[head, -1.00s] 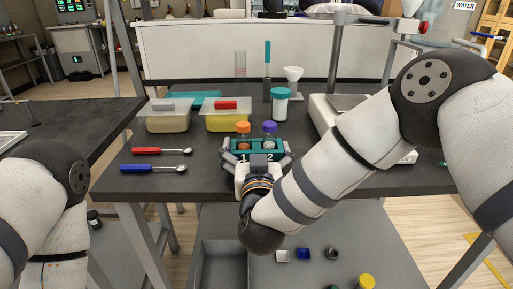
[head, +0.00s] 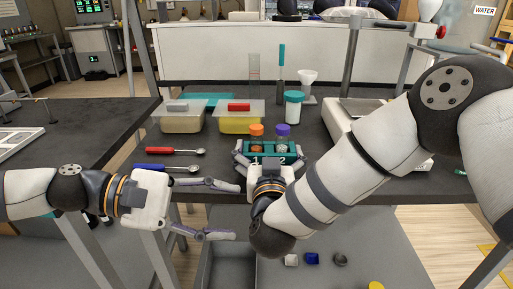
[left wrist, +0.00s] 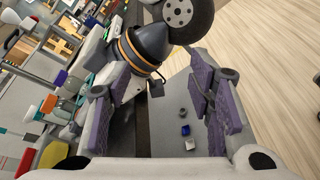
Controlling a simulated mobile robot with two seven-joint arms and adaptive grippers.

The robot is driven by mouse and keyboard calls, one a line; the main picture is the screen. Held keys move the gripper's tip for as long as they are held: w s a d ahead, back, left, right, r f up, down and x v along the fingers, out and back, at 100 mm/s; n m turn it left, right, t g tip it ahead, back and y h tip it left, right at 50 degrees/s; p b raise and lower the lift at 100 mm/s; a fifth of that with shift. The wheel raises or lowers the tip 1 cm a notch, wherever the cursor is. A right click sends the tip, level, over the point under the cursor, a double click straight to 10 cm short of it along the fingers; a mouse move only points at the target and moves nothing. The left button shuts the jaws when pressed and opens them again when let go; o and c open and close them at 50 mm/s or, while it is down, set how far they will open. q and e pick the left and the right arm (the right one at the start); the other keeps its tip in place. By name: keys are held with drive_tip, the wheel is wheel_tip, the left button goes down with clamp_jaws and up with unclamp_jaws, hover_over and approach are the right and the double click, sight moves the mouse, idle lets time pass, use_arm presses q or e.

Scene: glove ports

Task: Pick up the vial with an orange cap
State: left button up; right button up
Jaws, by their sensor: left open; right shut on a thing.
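The vial with an orange cap (head: 257,132) stands upright in the left slot, marked 1, of a teal rack (head: 289,159). A purple-capped vial (head: 283,132) stands in the slot marked 2. My right gripper (head: 269,154) is shut on the rack from the front, its fingers at the rack's two ends. My left gripper (head: 236,211) is open and empty, in front of the bench edge, below and left of the rack. In the left wrist view, the orange cap (left wrist: 48,104) shows at the left, outside the open fingers.
Behind the rack are two lidded tubs (head: 241,119), a teal-lidded white jar (head: 293,107) and a white funnel (head: 307,80). Red (head: 174,151) and blue (head: 165,168) handled spoons lie left. A balance (head: 345,116) stands right. Small caps (head: 312,258) lie on the lower shelf.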

use_arm(q)
wheel_tip(320, 180, up, 5)
drive_tip(key=a+m, duration=0.1)
drive_tip(key=m, duration=0.1)
wheel_tip(320, 180, up, 8)
drive_tip(key=m+t+y, duration=0.3)
drive_tip(key=m+y, duration=0.7)
drive_tip(key=m, duration=0.8)
hover_over(254, 127)
drive_tip(key=s+a, duration=0.4)
drive_tip(key=a, duration=0.1)
drive_tip(key=x, duration=0.7)
drive_tip(key=d+x, duration=0.1)
drive_tip(key=x, duration=0.3)
drive_tip(key=shift+d+r, duration=0.15)
drive_tip(key=shift+r, duration=0.05)
clamp_jaws()
